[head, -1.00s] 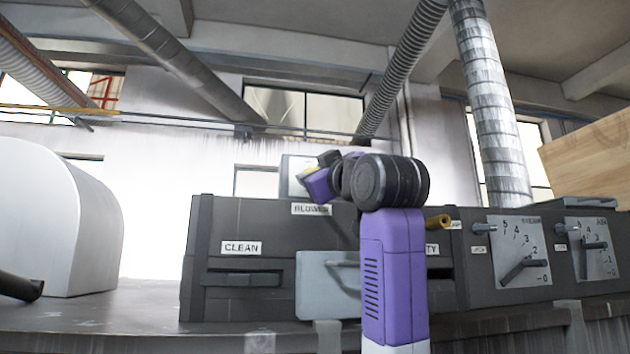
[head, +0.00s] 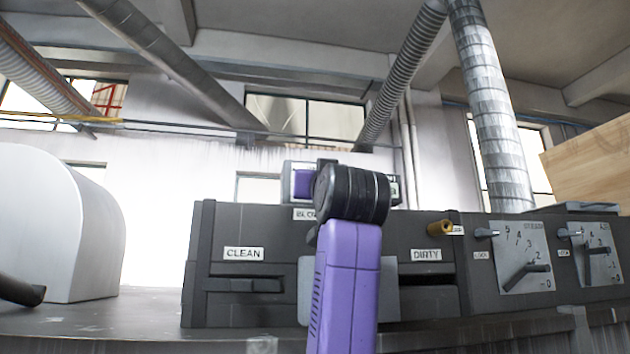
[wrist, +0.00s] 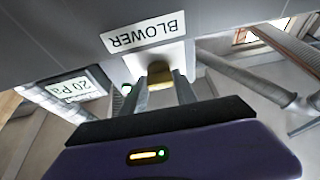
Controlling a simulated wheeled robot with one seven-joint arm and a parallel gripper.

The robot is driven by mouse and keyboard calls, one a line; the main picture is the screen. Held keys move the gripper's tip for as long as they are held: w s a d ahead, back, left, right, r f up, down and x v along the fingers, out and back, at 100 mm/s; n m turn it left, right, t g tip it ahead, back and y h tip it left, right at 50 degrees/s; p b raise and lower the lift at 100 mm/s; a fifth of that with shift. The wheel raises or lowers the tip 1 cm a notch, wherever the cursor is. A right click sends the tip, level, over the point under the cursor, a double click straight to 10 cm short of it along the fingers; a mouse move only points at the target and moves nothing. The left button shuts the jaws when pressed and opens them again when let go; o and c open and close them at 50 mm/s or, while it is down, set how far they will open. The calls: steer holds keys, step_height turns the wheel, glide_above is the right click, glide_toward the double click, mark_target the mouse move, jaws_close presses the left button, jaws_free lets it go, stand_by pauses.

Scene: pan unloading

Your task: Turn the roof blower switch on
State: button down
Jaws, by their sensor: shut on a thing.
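The roof blower switch (wrist: 159,71) is a small dark yellow-brown piece on a pale plate under the BLOWER label (wrist: 143,31), upside down in the wrist view. My gripper (wrist: 161,85) has its two grey fingers on either side of the switch and is shut on it. In the head view, my arm hides the fingertips and switch, and the BLOWER label (head: 300,214) is partly covered.
A display reading 20 Pa (wrist: 72,88) is near the switch. Below the blower box, the dark cabinet has CLEAN (head: 243,254) and DIRTY (head: 426,255) slots. A brass knob (head: 439,228) and two dials (head: 522,257) are at right. A white rounded housing (head: 60,220) stands left.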

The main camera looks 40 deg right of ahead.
steer(key=shift+f, duration=0.15)
steer(key=c, duration=1)
jaws_free()
steer(key=shift+o, duration=0.2)
steer(key=b+v, duration=0.3)
steer(key=v, duration=0.4)
steer(key=shift+s+a, duration=0.25)
steer(key=shift+s+f, duration=0.1)
